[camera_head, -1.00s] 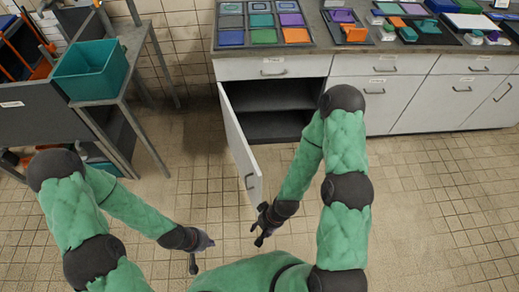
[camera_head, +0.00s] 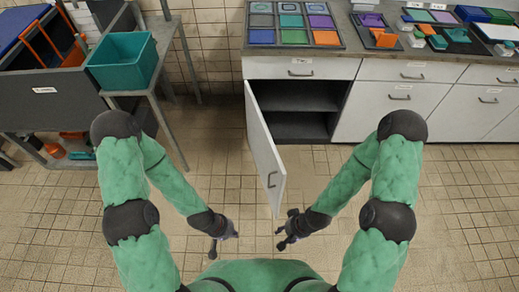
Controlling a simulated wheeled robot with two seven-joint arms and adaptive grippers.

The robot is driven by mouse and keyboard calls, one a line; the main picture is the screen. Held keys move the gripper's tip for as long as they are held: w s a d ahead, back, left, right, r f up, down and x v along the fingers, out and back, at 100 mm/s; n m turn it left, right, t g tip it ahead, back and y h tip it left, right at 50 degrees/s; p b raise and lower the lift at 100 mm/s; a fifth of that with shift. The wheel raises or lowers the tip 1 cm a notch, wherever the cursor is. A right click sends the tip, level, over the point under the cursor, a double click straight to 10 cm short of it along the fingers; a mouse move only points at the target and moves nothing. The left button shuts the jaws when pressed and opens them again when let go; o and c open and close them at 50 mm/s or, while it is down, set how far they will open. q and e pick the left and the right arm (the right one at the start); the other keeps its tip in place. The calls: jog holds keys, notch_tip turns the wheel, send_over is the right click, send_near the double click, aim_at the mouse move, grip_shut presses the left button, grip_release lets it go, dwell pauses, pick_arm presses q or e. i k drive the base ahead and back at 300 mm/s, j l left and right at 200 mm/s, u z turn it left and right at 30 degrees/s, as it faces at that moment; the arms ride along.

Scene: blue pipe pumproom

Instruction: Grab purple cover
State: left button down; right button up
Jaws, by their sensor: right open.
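A purple square (camera_head: 321,22) lies in the right column of a grid tray (camera_head: 297,46) on the counter. A purple piece (camera_head: 370,19) stands by an orange one further right, and a lilac flat piece (camera_head: 445,16) lies beyond. I cannot tell which is the cover. My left gripper (camera_head: 223,242) hangs low over the floor, far from the counter; its jaws are too small to read. My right gripper (camera_head: 286,231) is open and empty, also low, just below the open cabinet door.
The white cabinet door (camera_head: 267,150) stands open toward me, close to my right gripper. Its cabinet (camera_head: 297,105) looks empty. A teal bin (camera_head: 122,61) sits on a grey rack at left. The tiled floor at right is clear.

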aim_at(370, 19)
jog(key=l+u, duration=0.25)
jog(key=l, duration=1.1)
jog(key=l+u, duration=0.3)
jog(key=l, duration=1.1)
